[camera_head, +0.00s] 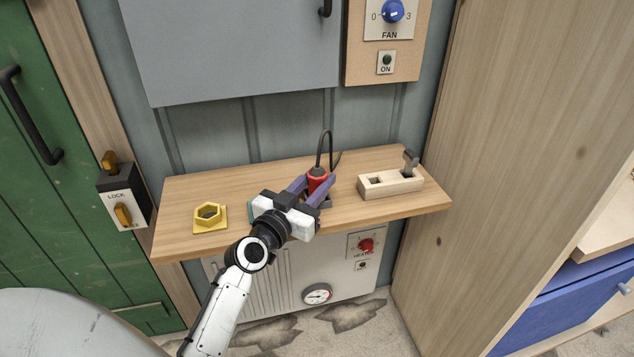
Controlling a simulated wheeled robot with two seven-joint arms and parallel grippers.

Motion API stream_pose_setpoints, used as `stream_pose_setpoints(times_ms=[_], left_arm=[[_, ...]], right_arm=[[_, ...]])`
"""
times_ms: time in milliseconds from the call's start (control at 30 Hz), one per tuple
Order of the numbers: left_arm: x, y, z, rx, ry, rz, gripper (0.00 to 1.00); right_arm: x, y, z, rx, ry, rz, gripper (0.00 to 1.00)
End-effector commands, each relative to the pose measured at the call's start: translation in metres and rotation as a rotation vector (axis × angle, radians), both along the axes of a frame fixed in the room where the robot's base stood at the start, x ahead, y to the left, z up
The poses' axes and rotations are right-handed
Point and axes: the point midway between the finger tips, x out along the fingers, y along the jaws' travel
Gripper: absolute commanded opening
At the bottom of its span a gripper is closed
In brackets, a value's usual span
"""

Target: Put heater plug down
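The heater plug (317,177) is red with a black cord that loops up and back behind it. It is upright over the middle of the wooden shelf (225,172). My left gripper (319,185) reaches in from the front with its purple fingers on either side of the plug, and it appears closed on it. A dark base shows under the plug and fingers; whether the plug touches it or the shelf is hard to tell. My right gripper is not in view.
A yellow hexagonal holder (209,215) stands on the shelf's left. A pale wooden block (390,183) with a slot and a grey lever stands on the right. The heater panel (345,285) with a red knob (366,245) is below. A grey cabinet (230,45) hangs above.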

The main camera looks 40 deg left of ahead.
Motion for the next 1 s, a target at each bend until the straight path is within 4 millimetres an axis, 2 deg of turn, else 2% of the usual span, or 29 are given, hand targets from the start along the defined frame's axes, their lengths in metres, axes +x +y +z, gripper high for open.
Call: stream_pose_setpoints(times_ms=[33, 100, 500, 667, 1000], left_arm=[[0.0, 0.0, -0.001, 0.001, 0.001, 0.0, 0.35], [0.0, 0.0, -0.001, 0.0, 0.002, 0.0, 0.47], [-0.003, 0.0, 0.002, 0.0, 0.002, 0.0, 0.47], [-0.028, -0.002, 0.0, 0.003, 0.005, -0.001, 0.47], [-0.095, -0.008, 0.0, 0.002, 0.004, -0.002, 0.47]], right_arm=[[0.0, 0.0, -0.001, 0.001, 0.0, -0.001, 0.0], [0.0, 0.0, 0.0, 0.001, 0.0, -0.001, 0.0], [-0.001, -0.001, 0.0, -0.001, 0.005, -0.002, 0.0], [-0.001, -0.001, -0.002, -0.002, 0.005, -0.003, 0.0], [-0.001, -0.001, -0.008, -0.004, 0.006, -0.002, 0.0]])
